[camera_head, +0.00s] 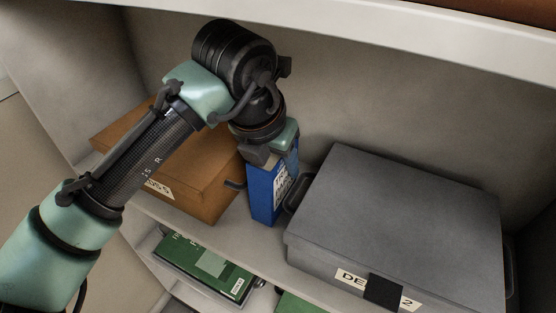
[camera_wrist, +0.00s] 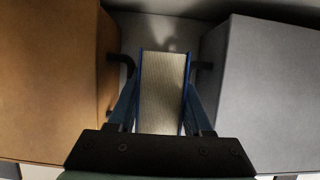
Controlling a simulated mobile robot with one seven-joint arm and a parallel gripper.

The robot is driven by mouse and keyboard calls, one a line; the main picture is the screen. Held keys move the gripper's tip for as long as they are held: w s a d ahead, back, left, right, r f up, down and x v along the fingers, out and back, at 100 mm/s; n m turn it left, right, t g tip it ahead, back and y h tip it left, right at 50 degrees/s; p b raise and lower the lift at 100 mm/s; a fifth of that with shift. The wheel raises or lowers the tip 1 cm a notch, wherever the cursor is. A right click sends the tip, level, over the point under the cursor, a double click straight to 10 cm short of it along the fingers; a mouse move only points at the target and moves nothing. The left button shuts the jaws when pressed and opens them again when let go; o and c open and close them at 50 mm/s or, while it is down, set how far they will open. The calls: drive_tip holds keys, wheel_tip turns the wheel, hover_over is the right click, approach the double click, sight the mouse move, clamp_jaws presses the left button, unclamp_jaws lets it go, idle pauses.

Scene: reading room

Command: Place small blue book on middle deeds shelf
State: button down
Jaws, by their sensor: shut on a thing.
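The small blue book (camera_head: 264,195) stands upright in the gap between two boxes on the shelf (camera_head: 160,212). My gripper (camera_head: 268,152) is above it, shut on its upper part. In the wrist view the book (camera_wrist: 162,85) shows its page edges between two blue covers, with the fingers of my gripper (camera_wrist: 160,112) on either side. The book's lower end is near the shelf surface in the head view; I cannot tell whether it touches. The middle shelf's label is not visible.
A brown box (camera_head: 205,195) stands close on the left and a grey deeds box (camera_head: 400,220) close on the right, both with dark handles facing the gap. A green book (camera_head: 205,265) lies on the level below. A white shelf board (camera_head: 400,35) runs overhead.

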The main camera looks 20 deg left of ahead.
drive_tip(key=shift+f, duration=0.15)
drive_tip(key=shift+c, duration=1.6)
unclamp_jaws()
drive_tip(key=shift+s+r, duration=0.1)
drive_tip(key=shift+r, duration=0.2)
drive_tip(key=s+a, duration=0.2)
drive_tip(key=s, duration=1)
drive_tip(key=shift+a+r+b, duration=0.25)
drive_tip(key=shift+r+b, duration=0.1)
drive_tip(key=shift+s, duration=0.1)
